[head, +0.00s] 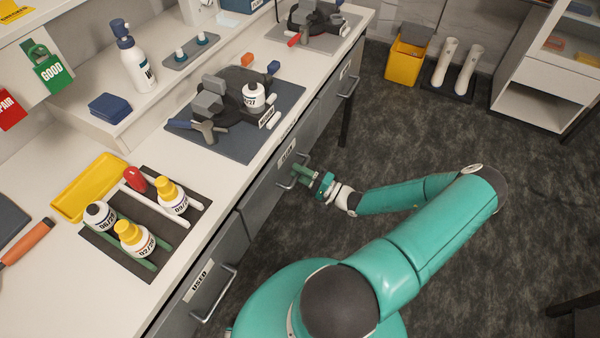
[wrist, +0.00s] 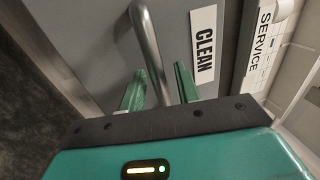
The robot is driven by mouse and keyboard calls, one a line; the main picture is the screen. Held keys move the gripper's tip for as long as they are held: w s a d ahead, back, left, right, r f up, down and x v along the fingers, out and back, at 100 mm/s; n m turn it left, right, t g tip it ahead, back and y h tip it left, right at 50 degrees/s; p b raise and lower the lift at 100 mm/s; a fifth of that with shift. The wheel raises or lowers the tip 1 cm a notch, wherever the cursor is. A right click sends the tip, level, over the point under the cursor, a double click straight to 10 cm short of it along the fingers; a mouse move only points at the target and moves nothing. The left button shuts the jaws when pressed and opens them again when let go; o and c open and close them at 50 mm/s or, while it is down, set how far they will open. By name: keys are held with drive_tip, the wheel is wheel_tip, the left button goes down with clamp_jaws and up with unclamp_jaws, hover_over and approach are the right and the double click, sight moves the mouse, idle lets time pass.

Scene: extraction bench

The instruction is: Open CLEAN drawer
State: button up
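The CLEAN drawer (wrist: 85,35) is a grey front with a white CLEAN label (wrist: 203,45) and a metal bar handle (wrist: 147,42). In the head view, its label (head: 287,153) and handle (head: 284,184) are at the bench front, and the drawer looks shut. My gripper (head: 303,173) is at this handle. In the wrist view, the green fingers of my gripper (wrist: 158,80) stand apart, one on each side of the bar, with gaps showing. Whether a finger touches the bar cannot be told. The lower end of the bar is hidden behind the gripper body.
A USED drawer (head: 197,282) with its own handle (head: 216,295) is nearer on the same bench front. A SERVICE label (wrist: 262,40) is beside the CLEAN drawer. Bottles in a rack (head: 170,262) stand on the bench top. The dark floor (head: 390,150) in front is clear.

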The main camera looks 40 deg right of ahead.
clamp_jaws()
